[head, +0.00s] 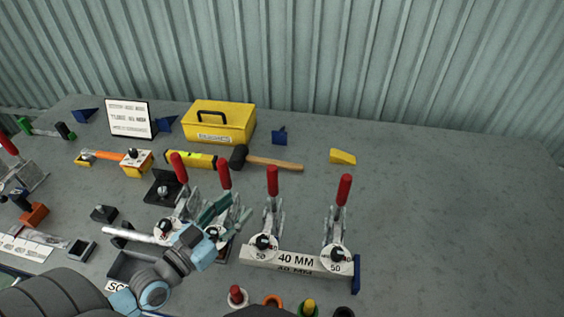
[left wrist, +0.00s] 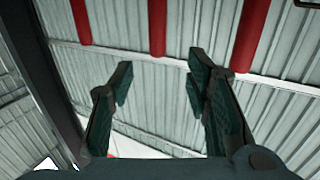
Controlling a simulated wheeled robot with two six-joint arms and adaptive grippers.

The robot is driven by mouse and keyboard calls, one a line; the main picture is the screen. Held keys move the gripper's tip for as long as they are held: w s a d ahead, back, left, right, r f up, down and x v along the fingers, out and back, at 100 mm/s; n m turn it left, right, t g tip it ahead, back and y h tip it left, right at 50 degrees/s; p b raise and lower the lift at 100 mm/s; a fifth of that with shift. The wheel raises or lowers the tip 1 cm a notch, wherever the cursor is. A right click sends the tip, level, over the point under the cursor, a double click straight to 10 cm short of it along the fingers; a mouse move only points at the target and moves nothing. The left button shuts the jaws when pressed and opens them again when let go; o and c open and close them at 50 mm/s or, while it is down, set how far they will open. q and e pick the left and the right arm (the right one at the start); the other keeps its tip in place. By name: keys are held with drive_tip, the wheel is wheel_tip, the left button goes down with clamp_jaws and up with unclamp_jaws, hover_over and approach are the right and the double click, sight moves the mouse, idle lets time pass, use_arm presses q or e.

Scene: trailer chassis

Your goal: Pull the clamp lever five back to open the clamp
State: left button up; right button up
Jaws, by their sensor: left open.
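Several toggle clamps with upright red-handled levers stand in a row: a left one (head: 179,167), a second (head: 224,174), a third (head: 272,181) and a right one (head: 344,190). Another red lever (head: 8,145) is at the far left edge. I see no number that tells which lever is five. My left gripper (head: 227,214) is open and empty, in front of the second clamp's lower part, partly hiding it. In the left wrist view my open fingers (left wrist: 160,74) point up toward red handles, one of them near the middle (left wrist: 157,25); nothing is between them.
A bar marked 40 MM (head: 296,261) lies under the right clamps. Behind are a yellow box (head: 219,122), a hammer (head: 272,163), a yellow wedge (head: 342,157) and a sign (head: 130,118). Coloured round-topped items stand at the front edge. The table's right side is clear.

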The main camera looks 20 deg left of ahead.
sight(269, 178)
use_arm(q)
drive_tip(key=b+x, duration=0.1)
drive_tip(key=x, duration=0.5)
drive_tip(key=b+x, duration=0.1)
drive_tip(key=x, duration=0.6)
drive_tip(key=shift+w+d+r, duration=0.1)
drive_tip(key=shift+d+r, duration=0.05)
drive_tip(key=shift+r, duration=0.05)
drive_tip(key=shift+w+d+r, duration=0.1)
drive_tip(key=shift+w, duration=0.2)
use_arm(e)
drive_tip(key=shift+s+f, duration=0.3)
drive_tip(key=shift+f, duration=0.2)
drive_tip(key=shift+s+f, duration=0.25)
drive_tip(key=shift+f, duration=0.25)
use_arm(q)
clamp_jaws()
